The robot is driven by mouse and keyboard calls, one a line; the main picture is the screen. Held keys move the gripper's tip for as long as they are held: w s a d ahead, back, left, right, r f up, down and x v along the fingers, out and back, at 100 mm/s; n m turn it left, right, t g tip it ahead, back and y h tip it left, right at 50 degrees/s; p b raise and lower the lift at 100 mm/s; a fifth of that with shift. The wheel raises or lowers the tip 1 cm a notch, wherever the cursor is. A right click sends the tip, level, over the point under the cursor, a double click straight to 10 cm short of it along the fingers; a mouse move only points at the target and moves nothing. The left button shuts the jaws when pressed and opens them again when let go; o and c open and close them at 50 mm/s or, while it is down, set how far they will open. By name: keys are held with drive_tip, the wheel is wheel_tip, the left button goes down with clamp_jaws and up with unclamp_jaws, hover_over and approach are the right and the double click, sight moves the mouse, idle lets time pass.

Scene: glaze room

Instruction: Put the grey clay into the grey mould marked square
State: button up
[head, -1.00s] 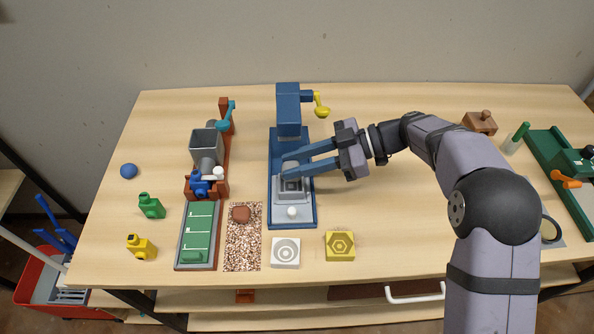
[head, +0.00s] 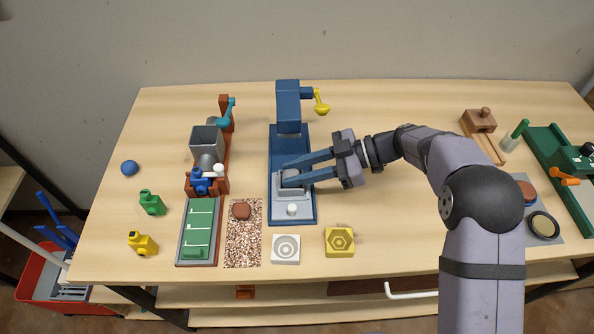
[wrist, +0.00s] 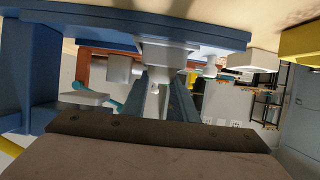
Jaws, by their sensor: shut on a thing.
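The grey mould (head: 302,186) sits on the base of the blue press (head: 308,213), below the press head. My gripper (head: 285,174) reaches in from the right, with its blue fingers low over the mould. It is shut on the grey clay (head: 290,172), a small grey piece mostly hidden between the fingers. I cannot tell whether the clay touches the mould. The mould's square mark is hidden by the fingers. In the wrist view the mould (wrist: 166,52) shows under the blue base, upside down, at the ends of the fingers (wrist: 165,85).
A white round-marked mould (head: 286,249) and a yellow hexagon mould (head: 340,242) stand in front. Brown clay (head: 241,211) lies on a speckled strip to the left. A grey hopper machine (head: 207,139) stands behind left. The table between the press and my arm is clear.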

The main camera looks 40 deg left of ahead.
drive_tip(key=shift+f, duration=0.15)
drive_tip(key=o, duration=1.1)
drive_tip(key=shift+r+p, duration=0.55)
drive_tip(key=shift+p, duration=0.15)
drive_tip(key=shift+f+b+v, duration=0.15)
drive_tip(key=shift+b+v, duration=1.1)
drive_tip(key=shift+v, duration=1.75)
drive_tip(key=shift+f+b+v, duration=0.15)
drive_tip(key=shift+b+v, duration=1.05)
drive_tip(key=shift+v, duration=1.75)
drive_tip(key=shift+w+d, duration=0.1)
